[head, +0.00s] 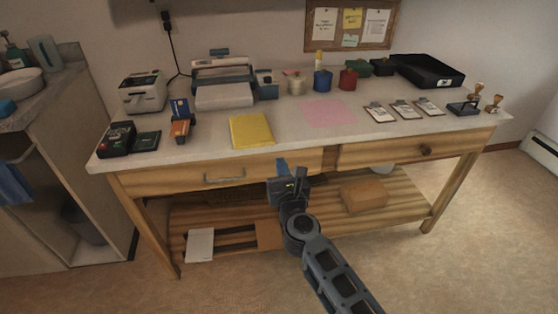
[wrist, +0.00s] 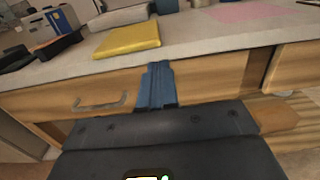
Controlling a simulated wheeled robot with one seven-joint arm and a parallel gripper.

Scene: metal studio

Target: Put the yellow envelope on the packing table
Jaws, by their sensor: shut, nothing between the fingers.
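The yellow envelope (head: 251,129) lies flat on the packing table (head: 285,137), near its front edge and left of the middle. It also shows in the wrist view (wrist: 128,38), beyond my fingers. My gripper (head: 287,172) is in front of the table's drawer fronts, below the tabletop edge, to the right of and below the envelope. In the wrist view my blue fingers (wrist: 157,86) are together with nothing between them. The gripper is apart from the envelope.
A pink sheet (head: 328,113) lies right of the envelope. A printer (head: 223,84), a label printer (head: 142,92), clipboards (head: 404,110) and a black tray (head: 427,71) stand around it. A cardboard box (head: 364,195) sits on the lower shelf. A drawer handle (head: 224,178) sticks out at the front.

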